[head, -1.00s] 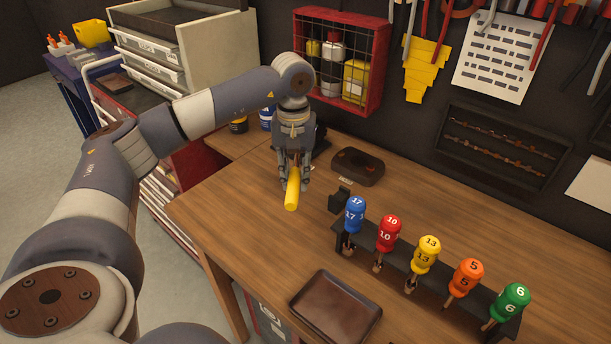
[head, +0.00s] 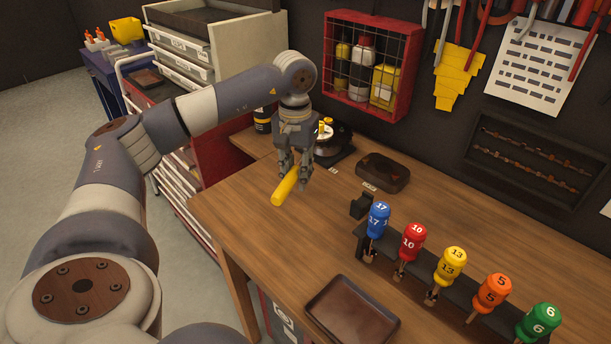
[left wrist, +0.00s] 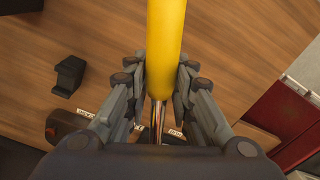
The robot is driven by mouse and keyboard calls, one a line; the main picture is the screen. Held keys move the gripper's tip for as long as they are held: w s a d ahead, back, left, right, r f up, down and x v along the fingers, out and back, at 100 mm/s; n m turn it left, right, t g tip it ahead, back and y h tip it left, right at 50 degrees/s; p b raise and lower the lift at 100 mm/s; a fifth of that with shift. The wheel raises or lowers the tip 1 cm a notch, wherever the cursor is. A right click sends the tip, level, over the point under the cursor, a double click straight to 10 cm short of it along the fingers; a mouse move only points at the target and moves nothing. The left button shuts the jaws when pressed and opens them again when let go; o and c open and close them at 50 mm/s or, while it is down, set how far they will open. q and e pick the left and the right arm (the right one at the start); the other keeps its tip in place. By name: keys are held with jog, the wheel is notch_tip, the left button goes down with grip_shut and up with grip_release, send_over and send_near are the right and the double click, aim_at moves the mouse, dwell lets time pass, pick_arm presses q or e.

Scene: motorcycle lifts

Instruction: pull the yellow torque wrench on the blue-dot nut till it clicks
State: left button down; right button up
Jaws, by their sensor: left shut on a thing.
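The yellow torque wrench (head: 285,187) is in my left gripper (head: 292,172), over the left part of the workbench in the head view. Its handle slants down and left from the fingers. In the left wrist view the yellow handle (left wrist: 166,45) runs up between the fingers (left wrist: 160,95), and a shiny metal shaft (left wrist: 158,122) continues below. The left gripper is shut on the handle. Just behind it stands a round metal fixture (head: 330,137) with a yellow-marked top on a dark base. The wrench's far end and the blue-dot nut are hidden or too small to tell. My right gripper is not in view.
A dark case (head: 383,172) and a small black block (head: 361,206) lie right of the gripper. A brown tray (head: 350,312) lies at the front. The wood (head: 290,240) between is clear.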

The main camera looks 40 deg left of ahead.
pick_arm(q)
jog(key=shift+s+a+m, duration=0.2)
jog(key=shift+a+m, duration=0.15)
jog(key=shift+a, duration=0.35)
jog(key=shift+s+a+m, duration=0.15)
jog(key=shift+a+m, duration=0.2)
jog(key=shift+a, duration=0.3)
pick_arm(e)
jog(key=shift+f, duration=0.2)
pick_arm(q)
jog(key=shift+s+a+m, duration=0.1)
jog(key=shift+a+m, duration=0.65)
jog(key=shift+a, duration=0.65)
jog(key=shift+s+a+m, duration=0.1)
jog(key=shift+a+m, duration=0.65)
jog(key=shift+a, duration=0.65)
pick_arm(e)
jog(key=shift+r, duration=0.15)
pick_arm(q)
jog(key=shift+d, duration=0.1)
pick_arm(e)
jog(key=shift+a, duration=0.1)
